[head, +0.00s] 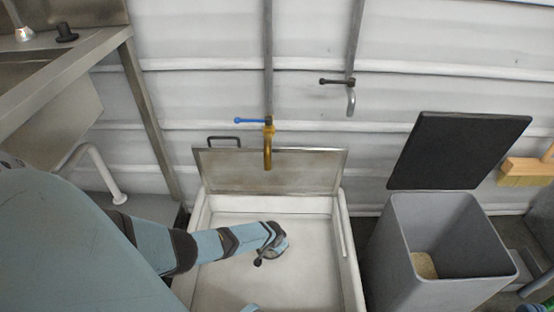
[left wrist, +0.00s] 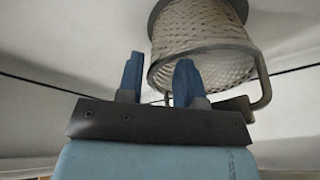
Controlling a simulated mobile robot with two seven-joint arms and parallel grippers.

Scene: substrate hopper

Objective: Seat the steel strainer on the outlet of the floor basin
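The floor basin (head: 200,218) is a pale, white-walled tub below the wall taps. My left arm reaches down into it, and its wrist hides the left gripper in the head view. The left wrist view shows the left gripper (left wrist: 159,68) with its two blue fingers apart. The steel strainer (left wrist: 203,47) is a mesh basket with a metal rim and a loop handle, just beyond and beside the right-hand finger. I see nothing clearly held between the fingers. The outlet is not visible. A small blue part at the bottom edge seems to be my right gripper (head: 250,308), mostly cut off.
A brass tap with a blue lever (head: 267,145) hangs over the basin's raised back panel (head: 270,172). A grey bin (head: 440,210) with an open black lid (head: 460,150) stands to the right. A steel counter (head: 75,80) stands at left. The basin's right side is clear.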

